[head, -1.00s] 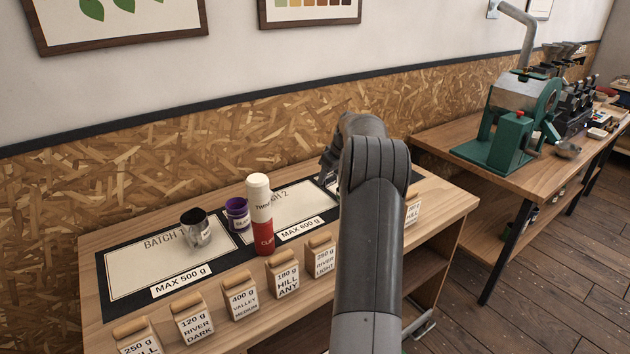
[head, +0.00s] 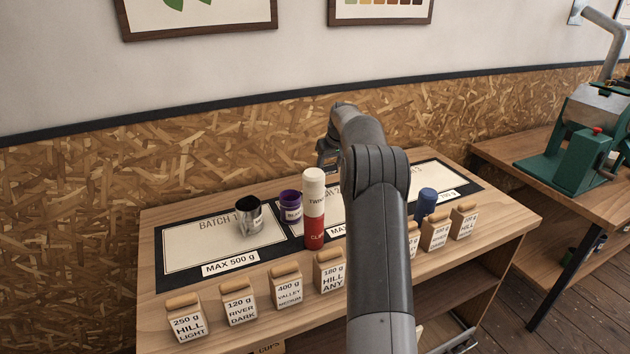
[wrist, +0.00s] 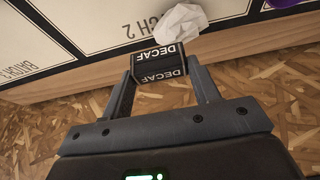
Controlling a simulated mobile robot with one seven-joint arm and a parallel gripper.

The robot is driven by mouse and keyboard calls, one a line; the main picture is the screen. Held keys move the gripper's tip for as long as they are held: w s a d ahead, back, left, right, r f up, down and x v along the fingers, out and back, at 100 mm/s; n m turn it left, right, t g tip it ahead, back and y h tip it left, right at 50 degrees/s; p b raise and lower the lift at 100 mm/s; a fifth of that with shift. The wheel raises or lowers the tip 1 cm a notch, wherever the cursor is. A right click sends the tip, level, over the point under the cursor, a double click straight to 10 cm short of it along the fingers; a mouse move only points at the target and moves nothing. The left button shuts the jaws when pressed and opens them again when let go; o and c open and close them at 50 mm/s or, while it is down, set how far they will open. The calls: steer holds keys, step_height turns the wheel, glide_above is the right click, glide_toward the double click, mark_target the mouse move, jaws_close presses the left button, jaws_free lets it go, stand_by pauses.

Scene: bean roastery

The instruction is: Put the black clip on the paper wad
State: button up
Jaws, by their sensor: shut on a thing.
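My gripper (wrist: 160,85) is shut on the black clip (wrist: 159,58), which carries white DECAF lettering and sits crosswise between the two fingers in the wrist view. The paper wad (wrist: 182,22), white and crumpled, lies just beyond the clip at the top of the wrist view, by the BATCH 2 panel. The clip's upper edge overlaps the wad in the picture; I cannot tell whether they touch. In the head view my arm hides the clip and the wad, and only part of my gripper (head: 327,152) shows.
A metal cup (head: 250,217), a purple jar (head: 291,206) and a red-and-white bottle (head: 314,225) stand left of my arm. A blue item (head: 425,203) stands right of it. Labelled bags (head: 288,288) line the table's front. The BATCH 1 panel (head: 190,245) is mostly bare.

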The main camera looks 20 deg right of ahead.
steer(key=w+a+f, duration=0.1)
steer(key=w, duration=0.1)
steer(key=w+a+f, duration=0.2)
steer(key=shift+a+f, duration=0.25)
steer(key=shift+a, duration=0.05)
steer(key=shift+f, duration=1.9)
steer(key=shift+f, duration=0.2)
steer(key=o, duration=1)
steer(key=shift+c, duration=0.2)
steer(key=shift+r, duration=0.1)
